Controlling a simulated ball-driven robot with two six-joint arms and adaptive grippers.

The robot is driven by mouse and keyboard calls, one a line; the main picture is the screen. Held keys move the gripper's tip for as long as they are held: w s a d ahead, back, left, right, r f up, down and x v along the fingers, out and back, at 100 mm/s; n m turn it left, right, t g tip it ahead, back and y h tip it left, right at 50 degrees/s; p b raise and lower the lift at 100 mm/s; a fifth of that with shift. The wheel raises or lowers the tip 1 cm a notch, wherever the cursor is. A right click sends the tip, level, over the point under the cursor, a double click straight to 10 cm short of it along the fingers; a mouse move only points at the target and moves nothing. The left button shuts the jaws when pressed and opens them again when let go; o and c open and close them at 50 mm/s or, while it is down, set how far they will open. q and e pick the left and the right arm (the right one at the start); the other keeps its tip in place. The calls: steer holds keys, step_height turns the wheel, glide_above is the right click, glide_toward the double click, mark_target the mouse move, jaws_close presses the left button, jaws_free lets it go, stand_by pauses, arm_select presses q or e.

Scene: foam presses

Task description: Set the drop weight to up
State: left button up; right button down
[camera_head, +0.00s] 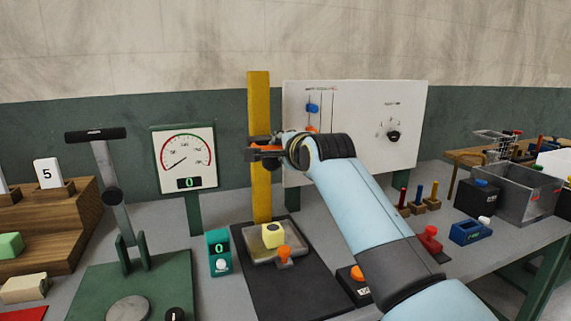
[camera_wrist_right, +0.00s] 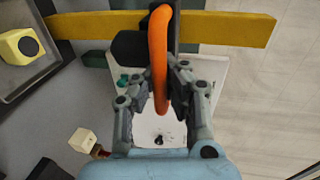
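The yellow upright post (camera_head: 259,100) rises from a dark base plate. The drop weight is a dark carriage on this post with an orange loop handle, at about mid height. In the head view my right gripper (camera_head: 268,150) is at the handle and hides much of the weight. In the right wrist view the dark carriage (camera_wrist_right: 130,48) lies against the post, and the orange handle (camera_wrist_right: 160,50) runs between the fingers of my right gripper (camera_wrist_right: 162,85). The fingers appear closed on the handle. My left gripper is not in view.
Below the weight, a yellow foam block (camera_head: 273,236) sits in a grey tray (camera_head: 255,249). A gauge panel (camera_head: 185,150) stands left of the post, a white panel (camera_head: 360,120) with a slider and knob behind my right arm. A green lever press (camera_head: 120,240) stands at left.

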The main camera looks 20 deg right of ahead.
step_height(320, 180, up, 4)
steer(key=shift+r+p, duration=0.1)
steer(key=shift+p, duration=1.1)
steer(key=shift+w+r+p, duration=0.1)
steer(key=shift+r+p, duration=0.6)
steer(key=shift+r, duration=0.45)
steer(key=c, duration=2)
jaws_free()
steer(key=shift+r, duration=0.1)
steer(key=o, duration=0.7)
steer(key=shift+s, duration=0.2)
steer(key=shift+c, duration=0.2)
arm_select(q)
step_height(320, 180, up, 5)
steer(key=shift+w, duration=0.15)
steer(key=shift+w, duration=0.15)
arm_select(e)
steer(key=shift+s+f, duration=0.15)
steer(key=shift+f, duration=0.05)
steer(key=v, duration=1.1)
steer(key=shift+s, duration=0.35)
